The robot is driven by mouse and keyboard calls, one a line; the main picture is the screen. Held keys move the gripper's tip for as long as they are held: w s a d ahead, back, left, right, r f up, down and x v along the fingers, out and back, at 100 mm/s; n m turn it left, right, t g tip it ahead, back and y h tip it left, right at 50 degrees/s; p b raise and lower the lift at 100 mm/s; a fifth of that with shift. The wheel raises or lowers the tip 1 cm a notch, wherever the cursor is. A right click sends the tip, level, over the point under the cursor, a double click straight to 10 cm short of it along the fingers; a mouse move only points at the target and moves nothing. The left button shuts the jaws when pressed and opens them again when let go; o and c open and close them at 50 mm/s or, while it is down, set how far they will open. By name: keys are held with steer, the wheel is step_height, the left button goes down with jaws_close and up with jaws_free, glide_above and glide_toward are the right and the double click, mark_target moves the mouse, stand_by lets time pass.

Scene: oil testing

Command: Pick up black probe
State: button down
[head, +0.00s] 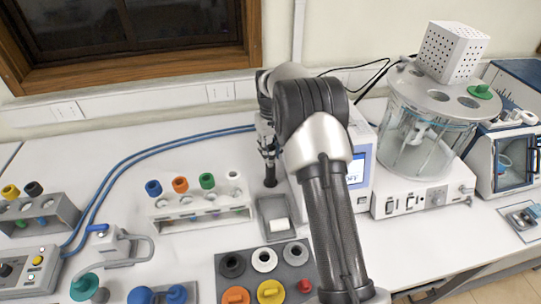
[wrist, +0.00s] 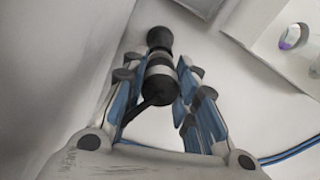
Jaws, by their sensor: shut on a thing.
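The black probe (wrist: 160,84) has a dark cylindrical body with a light band and a round black end. In the wrist view it lies between the two blue-padded fingers of my gripper (wrist: 160,74), which is shut on it. A thin black piece runs down from the probe toward the gripper's base. In the head view the probe (head: 270,174) hangs below my gripper (head: 266,140), above the bench behind the small grey tray. Its upper part is hidden by the gripper.
A white rack (head: 203,222) with blue, orange, green and white stoppers stands left of the probe. A small grey tray (head: 265,206) holds a white piece. A grey block (head: 225,289) with several coloured caps is in front. A glass bath (head: 405,135) and a screened device (head: 357,168) stand right.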

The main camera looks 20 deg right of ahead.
step_height(320, 180, up, 18)
steer(key=p, duration=0.3)
steer(key=shift+p, duration=0.35)
